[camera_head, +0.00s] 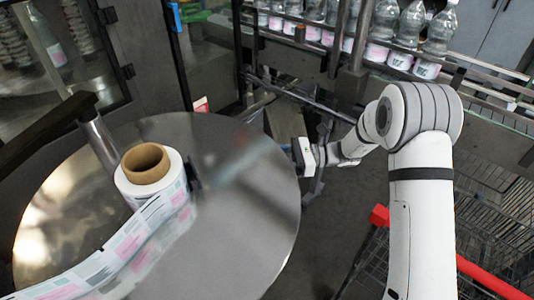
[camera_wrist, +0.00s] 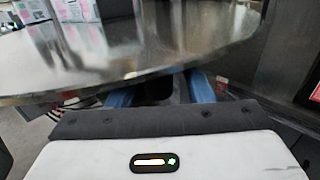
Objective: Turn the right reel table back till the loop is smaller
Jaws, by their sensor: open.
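The right reel table (camera_head: 236,213) is a round, shiny metal disc at the left of the head view. A label roll (camera_head: 163,180) with a brown core stands on it. Its printed strip (camera_head: 117,249) runs to the lower left and out of view; I cannot tell the loop's size. My gripper (camera_head: 296,152) is at the disc's right edge. In the wrist view, its blue fingers (camera_wrist: 162,90) are apart, and the disc's rim (camera_wrist: 150,76) crosses over their far ends and hides their tips. I cannot tell whether they touch the disc.
A dark post and a metal rod (camera_head: 101,143) stand behind the roll. A conveyor with several labelled bottles (camera_head: 385,20) runs across the back. A wire cart with a red handle (camera_head: 379,215) stands at the lower right, close to my arm.

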